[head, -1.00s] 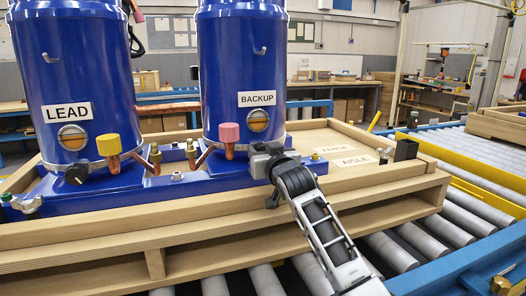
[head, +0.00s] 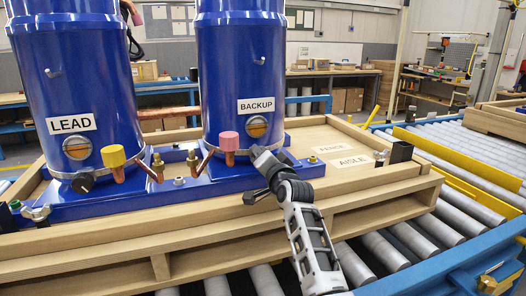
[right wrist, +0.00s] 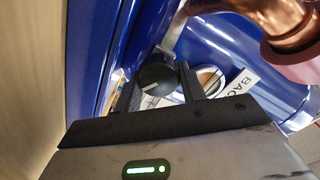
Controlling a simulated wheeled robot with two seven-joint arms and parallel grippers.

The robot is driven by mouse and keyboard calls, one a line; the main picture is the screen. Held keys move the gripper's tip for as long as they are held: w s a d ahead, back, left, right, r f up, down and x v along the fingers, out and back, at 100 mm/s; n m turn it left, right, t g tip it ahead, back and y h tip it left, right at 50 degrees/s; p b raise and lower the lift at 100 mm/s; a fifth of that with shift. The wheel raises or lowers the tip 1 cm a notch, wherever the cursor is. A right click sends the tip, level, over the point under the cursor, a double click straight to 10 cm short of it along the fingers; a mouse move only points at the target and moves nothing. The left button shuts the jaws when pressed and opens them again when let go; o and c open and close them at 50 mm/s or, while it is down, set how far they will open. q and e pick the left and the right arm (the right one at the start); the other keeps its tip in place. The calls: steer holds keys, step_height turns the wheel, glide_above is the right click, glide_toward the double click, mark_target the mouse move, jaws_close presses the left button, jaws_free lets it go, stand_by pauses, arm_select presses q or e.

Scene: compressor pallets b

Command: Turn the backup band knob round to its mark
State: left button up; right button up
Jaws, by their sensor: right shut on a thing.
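The backup compressor (head: 243,70) is a blue cylinder with a BACKUP label (head: 256,105) and a pink-capped copper stub (head: 229,141). My right gripper (head: 260,156) is at the lower right of its base and hides the backup band knob in the head view. In the right wrist view, the black knob (right wrist: 156,78) with a white pointer line sits between the two dark fingers of my right gripper (right wrist: 162,84), which is shut on it. A white plate beside the knob is partly covered by the fingers, and I cannot make out its mark. My left gripper is out of view.
The lead compressor (head: 72,75), with a yellow-capped stub (head: 114,156) and its own black knob (head: 83,183), stands to the left. Both stand on a wooden pallet (head: 190,235) over rollers (head: 385,250). FENCE and AISLE labels (head: 354,160) lie on the bare deck at right.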

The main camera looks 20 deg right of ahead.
steer(key=m, duration=0.2)
steer(key=shift+f+m+p, duration=0.1)
steer(key=shift+m+p, duration=0.2)
steer(key=shift+p, duration=0.05)
steer(key=shift+m, duration=1)
steer(key=shift+f, duration=0.1)
steer(key=o, duration=1)
steer(key=shift+c, duration=0.2)
steer(key=shift+s, duration=0.1)
